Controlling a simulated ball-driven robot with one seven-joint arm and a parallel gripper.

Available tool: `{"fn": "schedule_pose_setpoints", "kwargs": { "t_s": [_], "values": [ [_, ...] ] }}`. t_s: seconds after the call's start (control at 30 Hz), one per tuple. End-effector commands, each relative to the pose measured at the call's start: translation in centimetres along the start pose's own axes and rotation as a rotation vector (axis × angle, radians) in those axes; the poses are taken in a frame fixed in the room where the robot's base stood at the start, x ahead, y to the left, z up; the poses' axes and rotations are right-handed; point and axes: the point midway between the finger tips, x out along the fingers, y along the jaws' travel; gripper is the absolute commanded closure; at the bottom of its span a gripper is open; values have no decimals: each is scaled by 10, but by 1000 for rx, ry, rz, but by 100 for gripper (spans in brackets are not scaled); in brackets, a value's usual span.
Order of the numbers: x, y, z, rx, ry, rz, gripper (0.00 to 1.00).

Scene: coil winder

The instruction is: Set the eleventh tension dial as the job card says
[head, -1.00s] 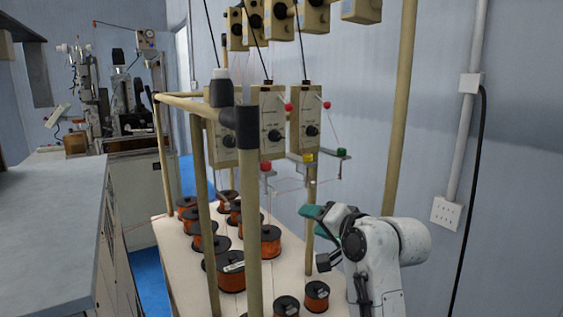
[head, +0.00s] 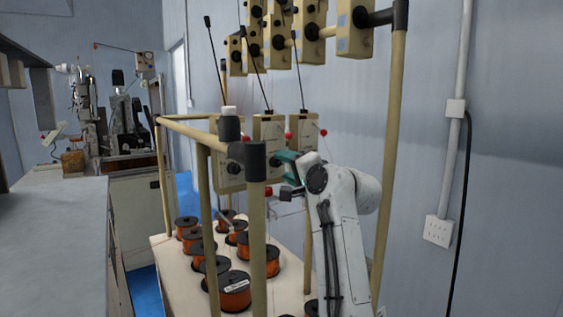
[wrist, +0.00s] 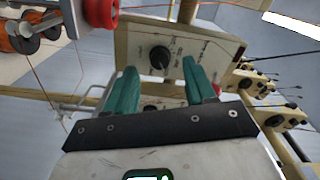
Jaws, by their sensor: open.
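In the wrist view a beige tension unit (wrist: 205,47) with a black dial (wrist: 159,57) lies just beyond my gripper (wrist: 160,85). The two teal fingers are open, with the dial between and beyond their tips, apart from it. In the head view my gripper (head: 283,165) is raised at the lower row of tension units (head: 268,133), by the rightmost ones. My arm and gripper hide part of these units. The dial's scale marks are too small to read. No job card can be made out.
A beige pipe frame (head: 257,230) surrounds a bench (head: 280,295) with several copper wire spools (head: 235,291). Upper tension units (head: 310,30) hang above. Thin wires and black rods run between. In the wrist view a red knob (wrist: 100,12) is close at upper left.

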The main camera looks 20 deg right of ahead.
Motion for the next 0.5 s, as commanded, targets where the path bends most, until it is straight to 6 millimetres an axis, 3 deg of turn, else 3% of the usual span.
{"fn": "schedule_pose_setpoints", "kwargs": {
  "t_s": [0.2, 0.5],
  "values": [
    [22, -1, 0, 0, 0, 1, 45],
    [29, 1, 0, -1, 1, 0, 45]
  ]
}}
